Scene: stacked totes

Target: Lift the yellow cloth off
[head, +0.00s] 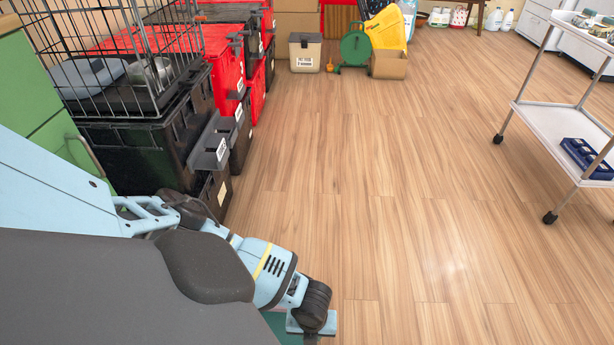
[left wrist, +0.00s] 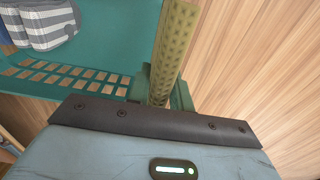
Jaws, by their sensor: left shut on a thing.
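The yellow cloth (left wrist: 178,50), olive-yellow with small dots, shows in the left wrist view as a narrow upright strip. My left gripper (left wrist: 166,92) is shut on it, with a green finger on each side. The cloth runs from the fingers to the top edge of the picture, beside the teal basket (left wrist: 120,38). I cannot tell whether it still touches the basket. In the head view my left arm reaches to the bottom middle, and its fingers are hidden. My right gripper is not in view.
Grey-and-white striped fabric (left wrist: 45,22) lies in the basket. In the head view, black and red totes (head: 135,150) with a wire cage (head: 120,50) on top stand at the left. A white trolley (head: 555,125) stands at the right. The wood floor between is clear.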

